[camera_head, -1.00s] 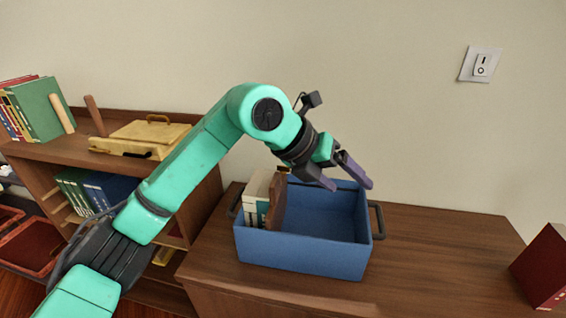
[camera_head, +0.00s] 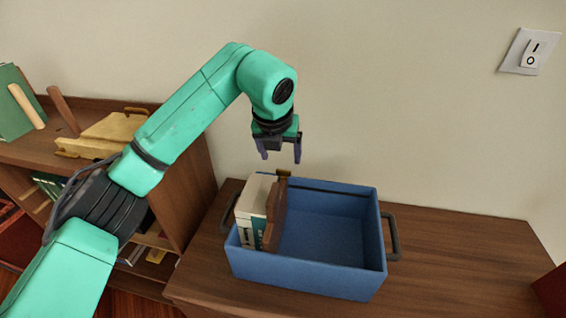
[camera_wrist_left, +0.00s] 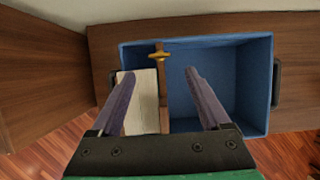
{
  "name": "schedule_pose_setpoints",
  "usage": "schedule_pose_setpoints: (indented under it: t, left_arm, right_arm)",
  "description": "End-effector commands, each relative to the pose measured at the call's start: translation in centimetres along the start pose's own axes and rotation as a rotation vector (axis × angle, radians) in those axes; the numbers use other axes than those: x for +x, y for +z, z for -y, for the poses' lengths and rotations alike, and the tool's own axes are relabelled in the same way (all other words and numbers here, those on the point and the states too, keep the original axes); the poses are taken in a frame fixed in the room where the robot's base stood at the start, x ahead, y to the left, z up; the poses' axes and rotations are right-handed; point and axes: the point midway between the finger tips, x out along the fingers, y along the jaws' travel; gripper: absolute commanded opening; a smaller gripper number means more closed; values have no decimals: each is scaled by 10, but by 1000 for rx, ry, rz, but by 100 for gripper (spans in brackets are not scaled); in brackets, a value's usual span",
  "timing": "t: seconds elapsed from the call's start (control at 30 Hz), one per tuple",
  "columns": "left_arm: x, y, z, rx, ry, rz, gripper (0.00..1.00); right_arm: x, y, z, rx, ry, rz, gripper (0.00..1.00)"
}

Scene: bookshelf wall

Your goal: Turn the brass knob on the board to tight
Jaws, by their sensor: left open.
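The brass knob (camera_head: 284,173) sits at the top of a brown wooden board (camera_head: 275,212) that stands inside the blue bin (camera_head: 330,271), beside books. In the left wrist view the brass knob (camera_wrist_left: 160,56) shows as a small cross-shaped piece on the board's top edge (camera_wrist_left: 164,100). My left gripper (camera_head: 281,157) is open and empty, pointing down just above the knob and apart from it. In the left wrist view its fingers (camera_wrist_left: 158,98) stand wide, with the knob beyond and between them. My right gripper is not in view.
White-covered books (camera_head: 254,208) stand left of the board in the bin. The bin's right part is empty. A shelf unit (camera_head: 185,185) stands at left; a light switch (camera_head: 529,52) is on the wall.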

Motion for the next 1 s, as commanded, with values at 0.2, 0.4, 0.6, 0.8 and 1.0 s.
schedule_pose_setpoints:
  t: [0.2,0.4,0.6,0.8,1.0]
  left_arm:
    - [51,0,1,1,-2,-4,80]
    - [71,0,1,2,-1,0,80]
    - [72,0,1,2,-1,1,80]
    - [72,0,1,2,-1,1,7]
    - [72,0,0,6,-3,1,0]
  right_arm:
    - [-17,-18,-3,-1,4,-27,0]
    - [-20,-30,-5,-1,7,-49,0]
    - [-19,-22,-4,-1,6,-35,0]
    - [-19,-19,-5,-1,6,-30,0]
    - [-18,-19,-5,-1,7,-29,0]
